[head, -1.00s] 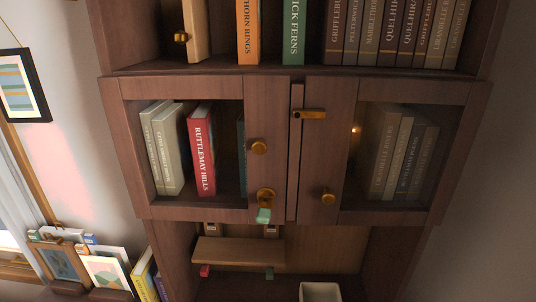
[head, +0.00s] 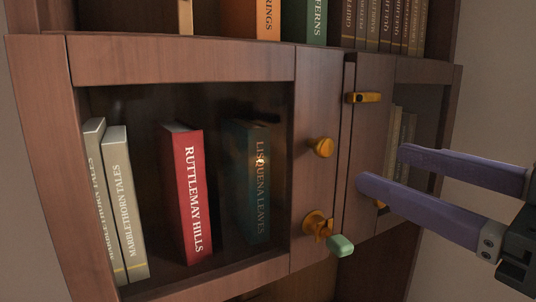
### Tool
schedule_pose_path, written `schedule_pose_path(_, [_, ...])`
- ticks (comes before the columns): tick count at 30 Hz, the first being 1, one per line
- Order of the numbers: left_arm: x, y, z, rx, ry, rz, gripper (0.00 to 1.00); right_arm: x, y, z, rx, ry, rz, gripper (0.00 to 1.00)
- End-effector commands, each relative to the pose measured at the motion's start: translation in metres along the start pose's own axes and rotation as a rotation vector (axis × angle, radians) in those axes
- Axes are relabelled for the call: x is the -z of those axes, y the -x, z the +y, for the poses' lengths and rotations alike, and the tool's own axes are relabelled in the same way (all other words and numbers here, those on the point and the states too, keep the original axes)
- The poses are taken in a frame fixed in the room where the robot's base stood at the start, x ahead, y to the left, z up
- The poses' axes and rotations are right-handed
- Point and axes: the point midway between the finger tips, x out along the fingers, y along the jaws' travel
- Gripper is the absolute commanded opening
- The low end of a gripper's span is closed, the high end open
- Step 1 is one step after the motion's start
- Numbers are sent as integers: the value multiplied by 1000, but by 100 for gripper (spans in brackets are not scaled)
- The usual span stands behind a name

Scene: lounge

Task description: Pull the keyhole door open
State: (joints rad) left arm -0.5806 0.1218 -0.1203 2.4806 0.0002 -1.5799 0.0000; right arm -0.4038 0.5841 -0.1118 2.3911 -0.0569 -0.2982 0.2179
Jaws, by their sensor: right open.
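The keyhole door (head: 185,57) is the left glass-fronted cabinet door with a dark wooden frame, and it looks shut. Its round brass knob (head: 320,147) sits on the right stile. Below the knob is a brass keyhole plate (head: 314,221) with a key in it, and a green tag (head: 340,246) hangs there. My right gripper (head: 384,168) comes in from the right with its two purple fingers apart and empty. It is in front of the right door (head: 372,135), to the right of the knob and apart from it. My left gripper is out of view.
The right door carries a brass latch (head: 365,97) near the seam; its own knob (head: 380,204) is mostly hidden behind my finger. Behind the left glass stand a red book (head: 187,190), a dark green book (head: 248,185) and pale books (head: 124,200). An open bookshelf is above.

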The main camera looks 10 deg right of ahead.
Motion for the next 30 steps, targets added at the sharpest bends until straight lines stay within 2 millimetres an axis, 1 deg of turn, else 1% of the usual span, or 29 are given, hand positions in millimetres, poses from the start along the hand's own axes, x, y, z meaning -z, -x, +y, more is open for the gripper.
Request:
schedule_pose_path(1, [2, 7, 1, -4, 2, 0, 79, 5, -7, 2, -2, 0, 2, 58])
schedule_pose_path(3, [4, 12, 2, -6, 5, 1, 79, 6, -17, 2, -1, 2, 2, 58])
schedule_pose_path(9, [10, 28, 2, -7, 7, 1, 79, 5, -53, 2, -2, -2, -1, 58])
schedule_pose_path(12, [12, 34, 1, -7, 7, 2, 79, 5, -68, 1, 0, -1, -2, 58])
schedule_pose_path(15, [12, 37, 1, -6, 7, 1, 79, 3, -78, 1, -1, -1, -2, 58])
schedule_pose_path(21, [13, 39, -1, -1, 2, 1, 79, 0, -88, 0, 1, 0, -4, 58])
schedule_pose_path(28, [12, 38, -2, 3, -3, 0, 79, 0, -88, -1, 1, 0, -3, 58])
schedule_pose_path(29, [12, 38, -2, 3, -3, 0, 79, 0, -88, -1, 1, 0, -3, 57])
schedule_pose_path(30, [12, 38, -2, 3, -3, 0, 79, 0, -88, -1, 1, 0, -3, 53])
